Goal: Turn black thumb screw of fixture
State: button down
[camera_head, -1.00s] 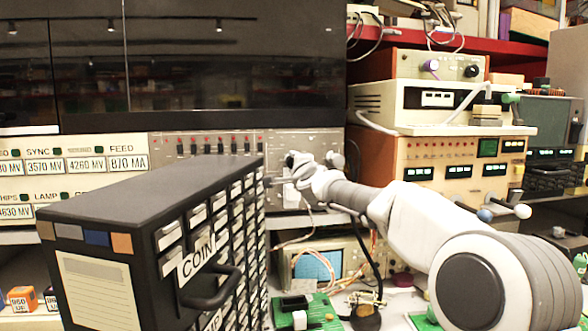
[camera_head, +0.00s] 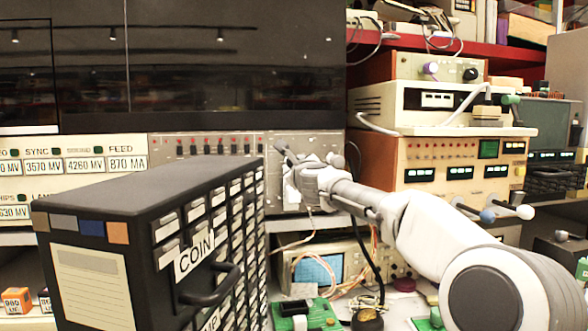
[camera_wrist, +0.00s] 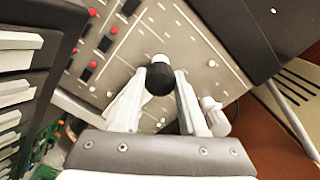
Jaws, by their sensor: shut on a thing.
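The fixture is a grey metal panel (camera_head: 285,146) on the rack at the back, and it fills much of the wrist view (camera_wrist: 205,50). The black thumb screw (camera_wrist: 159,76) stands out from this panel at the centre of the wrist view. My gripper (camera_wrist: 160,85) has its two pale fingers on either side of the screw and is shut on it. In the head view my gripper (camera_head: 290,160) reaches the panel; the screw is hard to make out there. A pale knob (camera_wrist: 212,106) sits just right of the fingers.
A black drawer cabinet (camera_head: 150,180) labelled COIN stands close left of my gripper. Red-tipped switches (camera_wrist: 97,45) line the neighbouring panel. Stacked instruments (camera_head: 440,150) stand at the right. Below are an oscilloscope (camera_head: 320,270), cables and green circuit boards (camera_head: 305,312).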

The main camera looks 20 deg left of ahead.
jog(key=m, duration=0.2)
jog(key=m+b, duration=0.1)
jog(key=m, duration=0.1)
jog(key=shift+f+m, duration=0.3)
jog(key=shift+f, duration=0.05)
jog(key=m+b, duration=0.1)
jog(key=m, duration=0.2)
jog(key=shift+f+m, duration=0.1)
jog(key=shift+m, duration=0.3)
jog(key=m+b, duration=0.2)
jog(key=m, duration=0.2)
jog(key=shift+w, duration=0.1)
jog(key=shift+m+b, duration=0.55)
jog(key=shift+m, duration=1.25)
jog(key=shift+c, duration=2.2)
grip_release()
jog(key=shift+r, duration=0.25)
jog(key=shift+d+r, duration=0.1)
